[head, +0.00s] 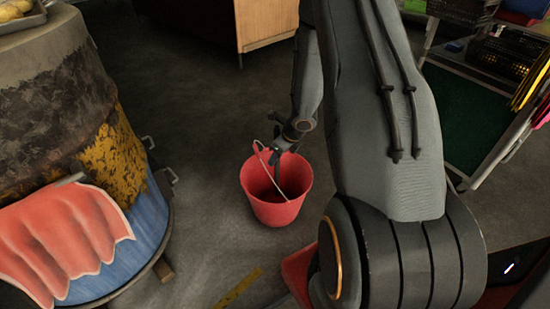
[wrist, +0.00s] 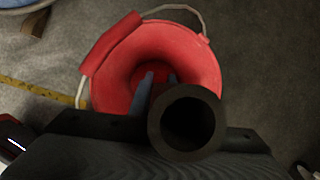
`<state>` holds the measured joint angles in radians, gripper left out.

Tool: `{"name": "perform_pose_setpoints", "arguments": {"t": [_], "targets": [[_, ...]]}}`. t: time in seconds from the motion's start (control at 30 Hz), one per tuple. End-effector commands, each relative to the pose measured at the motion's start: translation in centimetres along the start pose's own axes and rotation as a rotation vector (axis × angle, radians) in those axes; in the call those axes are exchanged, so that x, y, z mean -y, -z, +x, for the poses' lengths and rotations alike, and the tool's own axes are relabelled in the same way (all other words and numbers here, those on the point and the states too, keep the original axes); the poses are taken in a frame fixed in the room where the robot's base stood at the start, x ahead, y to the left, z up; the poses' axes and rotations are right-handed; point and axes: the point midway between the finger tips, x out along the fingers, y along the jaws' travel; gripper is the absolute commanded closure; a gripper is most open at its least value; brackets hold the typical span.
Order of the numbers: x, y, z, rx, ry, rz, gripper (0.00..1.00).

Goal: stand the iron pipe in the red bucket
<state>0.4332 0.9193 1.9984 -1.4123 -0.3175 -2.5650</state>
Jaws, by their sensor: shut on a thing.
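The red bucket (head: 275,212) stands upright on the floor, with a pale wire handle; it also shows in the wrist view (wrist: 204,66). My gripper (head: 277,163) is over the bucket's mouth, pointing down. In the wrist view its fingertips (wrist: 158,78) show against the inside of the bucket. The iron pipe (wrist: 188,91) is a dark tube, its round open end facing the wrist camera. My gripper is shut on the pipe. The pipe's lower end is hidden, so I cannot tell whether it touches the bucket's bottom. In the head view I cannot tell pipe from fingers.
A barrel oven (head: 50,110) stands at the left, with a red cloth (head: 65,240) over its blue lower part. A wooden cabinet (head: 265,22) is at the back. Racks with crates (head: 485,60) stand at the right. The grey floor left of and behind the bucket is clear.

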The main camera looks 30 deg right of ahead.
Motion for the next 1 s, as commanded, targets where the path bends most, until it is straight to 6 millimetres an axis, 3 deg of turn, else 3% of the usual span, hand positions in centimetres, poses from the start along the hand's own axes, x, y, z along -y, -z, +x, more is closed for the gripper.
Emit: {"name": "perform_pose_setpoints", "arguments": {"t": [0.23, 0.27, 0.4, 0.73, 1.0], "targets": [[0.0, 0.0, 0.0, 0.001, 0.001, 0.000, 1.00], [0.0, 0.0, 0.0, 0.001, 0.001, 0.000, 0.81], [0.0, 0.0, 0.0, 0.001, 0.001, 0.000, 0.61], [0.0, 0.0, -0.4, 0.000, 0.001, 0.000, 0.61], [0.1, -0.1, -4.6, 0.001, 0.002, -0.001, 0.61]]}}
